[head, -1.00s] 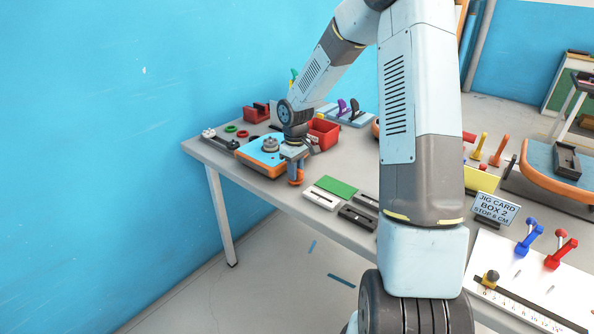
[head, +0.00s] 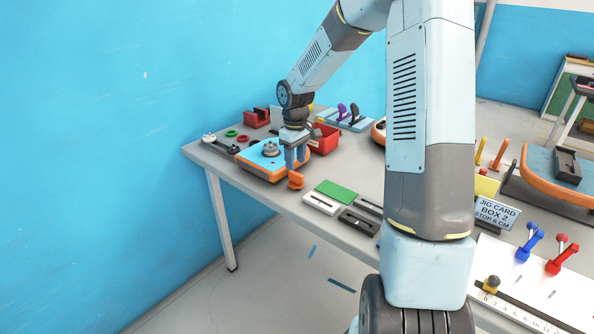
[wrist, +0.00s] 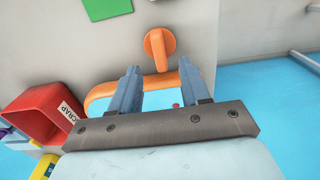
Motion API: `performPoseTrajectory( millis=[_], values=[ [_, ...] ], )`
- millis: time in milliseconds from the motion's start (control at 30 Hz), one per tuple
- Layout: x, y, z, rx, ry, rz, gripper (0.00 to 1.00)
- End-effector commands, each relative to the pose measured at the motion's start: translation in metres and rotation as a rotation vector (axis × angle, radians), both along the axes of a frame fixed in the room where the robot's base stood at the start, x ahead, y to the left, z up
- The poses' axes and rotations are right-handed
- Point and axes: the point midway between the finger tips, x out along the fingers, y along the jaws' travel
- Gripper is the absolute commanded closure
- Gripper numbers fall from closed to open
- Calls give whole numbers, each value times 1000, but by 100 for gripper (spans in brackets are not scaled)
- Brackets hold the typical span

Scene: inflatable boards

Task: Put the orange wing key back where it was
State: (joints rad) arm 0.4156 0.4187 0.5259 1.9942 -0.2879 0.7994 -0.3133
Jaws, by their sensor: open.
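The orange wing key (head: 296,182) stands on the grey table near its front edge, just beyond the near corner of the blue board with orange sides (head: 262,172). In the wrist view the key (wrist: 160,46) shows a round base and a raised wing, just past my fingertips. My gripper (head: 294,168) is open and empty, pointing down just above and behind the key. In the wrist view both fingers (wrist: 159,70) are apart, with a gap between them and the key. A grey round fitting (head: 270,149) sits on top of the board.
A red scrap bin (head: 324,137) stands close behind my gripper; its label shows in the wrist view (wrist: 70,112). A green plate (head: 336,188) and white and dark slotted blocks (head: 321,203) lie to the right. Red and green rings (head: 231,133) lie at the left.

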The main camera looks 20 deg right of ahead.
Motion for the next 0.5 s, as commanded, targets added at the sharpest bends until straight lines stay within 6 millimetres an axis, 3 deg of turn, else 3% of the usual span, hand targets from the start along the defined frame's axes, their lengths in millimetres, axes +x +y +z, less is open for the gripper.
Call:
performPoseTrajectory(
  millis=[200, 500],
  values=[
    [1, 0, 37, -1, -2, 0, 54],
    [-3, 0, 61, -7, -7, -5, 54]
  ],
)
